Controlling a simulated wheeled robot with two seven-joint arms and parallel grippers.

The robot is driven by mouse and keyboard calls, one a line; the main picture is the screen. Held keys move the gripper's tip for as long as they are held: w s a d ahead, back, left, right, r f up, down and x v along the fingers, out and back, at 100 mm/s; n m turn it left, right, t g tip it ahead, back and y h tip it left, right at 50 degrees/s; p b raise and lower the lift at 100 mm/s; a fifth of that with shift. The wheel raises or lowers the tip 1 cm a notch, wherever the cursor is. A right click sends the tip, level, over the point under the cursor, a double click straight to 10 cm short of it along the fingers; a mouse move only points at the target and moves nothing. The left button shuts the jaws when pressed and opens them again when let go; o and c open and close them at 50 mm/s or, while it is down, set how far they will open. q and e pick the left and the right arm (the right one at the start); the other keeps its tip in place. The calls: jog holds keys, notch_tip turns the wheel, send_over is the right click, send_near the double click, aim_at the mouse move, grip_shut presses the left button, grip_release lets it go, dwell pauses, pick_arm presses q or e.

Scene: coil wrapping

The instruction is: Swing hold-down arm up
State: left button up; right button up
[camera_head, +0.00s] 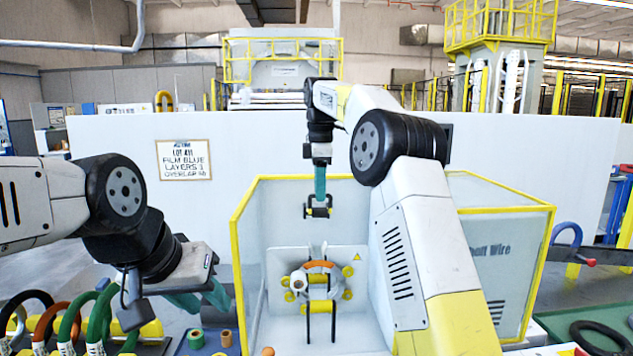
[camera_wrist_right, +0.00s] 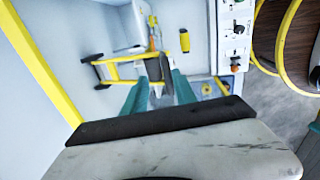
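The hold-down arm (camera_head: 318,211) shows in the head view as a small dark frame high inside the yellow-edged machine enclosure. In the right wrist view it is a yellow frame (camera_wrist_right: 125,84) with dark ends. My right gripper (camera_head: 320,196) points down from above. Its teal fingers (camera_wrist_right: 165,72) lie on both sides of a dark grey piece of the arm and appear closed on it. Below, an orange coil (camera_head: 320,265) sits at the white machine plate (camera_head: 278,262) with yellow rollers around it. My left gripper (camera_head: 198,300) is apart from the machine, fingers spread and empty.
Green, orange and dark coils (camera_head: 72,318) stand on a rack at lower left. Small green and brown rolls (camera_head: 196,339) are beside the enclosure. The yellow-edged enclosure wall (camera_head: 240,235) and a clear side panel (camera_head: 505,250) flank my right arm.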

jog(key=shift+s+r, duration=0.15)
jog(key=shift+r, duration=1.05)
jog(key=shift+s+r, duration=0.2)
jog(key=shift+r, duration=1)
jog(key=shift+s+r, duration=0.15)
jog(key=shift+r, duration=1.05)
